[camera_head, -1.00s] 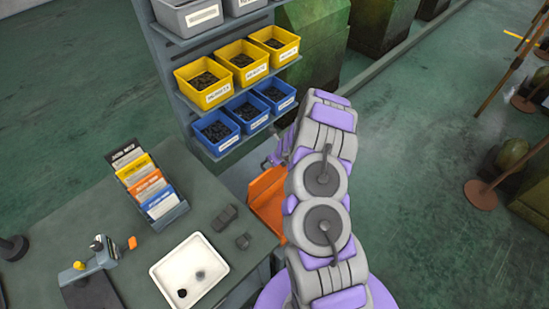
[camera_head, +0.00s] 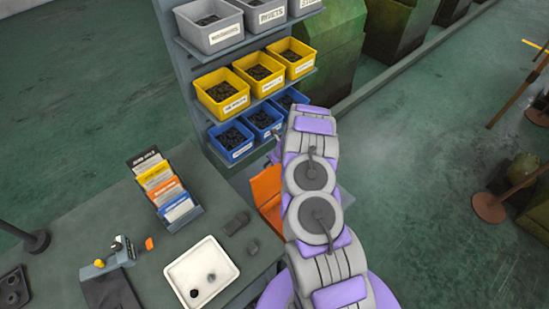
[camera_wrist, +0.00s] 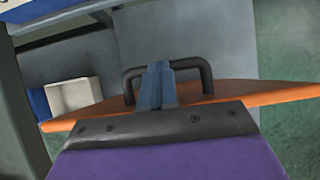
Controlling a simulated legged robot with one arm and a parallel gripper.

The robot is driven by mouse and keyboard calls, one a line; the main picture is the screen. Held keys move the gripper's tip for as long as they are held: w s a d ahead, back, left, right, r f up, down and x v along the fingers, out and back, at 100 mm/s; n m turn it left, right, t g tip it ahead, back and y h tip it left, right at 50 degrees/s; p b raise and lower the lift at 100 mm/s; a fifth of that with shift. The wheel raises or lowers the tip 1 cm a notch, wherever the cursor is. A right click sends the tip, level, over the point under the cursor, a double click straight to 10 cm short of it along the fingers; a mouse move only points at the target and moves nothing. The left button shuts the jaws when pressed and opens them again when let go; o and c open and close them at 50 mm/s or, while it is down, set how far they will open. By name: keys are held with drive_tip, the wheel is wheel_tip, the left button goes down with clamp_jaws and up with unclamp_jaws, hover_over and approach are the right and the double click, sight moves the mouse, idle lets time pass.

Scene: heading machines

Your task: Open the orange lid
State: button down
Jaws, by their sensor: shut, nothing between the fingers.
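The orange lid (camera_head: 266,190) shows in the head view between the workbench and the shelf rack, partly hidden behind my arm. In the wrist view the orange lid (camera_wrist: 262,96) spans the picture as a thin, nearly edge-on panel. A dark bar handle (camera_wrist: 190,66) stands up from it. My gripper (camera_wrist: 154,75) is shut and empty, with its fingers in front of the handle's middle or within its loop; I cannot tell whether they touch it. In the head view my gripper is mostly hidden by the arm.
A rack holds grey bins (camera_head: 209,27), yellow bins (camera_head: 227,92) and blue bins (camera_head: 231,140) just beyond the lid. The workbench (camera_head: 105,215) at left carries a white tray (camera_head: 226,262), a card holder (camera_head: 180,207) and small parts. Open floor lies to the right.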

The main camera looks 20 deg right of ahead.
idle(0.4)
drive_tip(key=v, duration=1.7)
drive_tip(key=shift+s, duration=0.1)
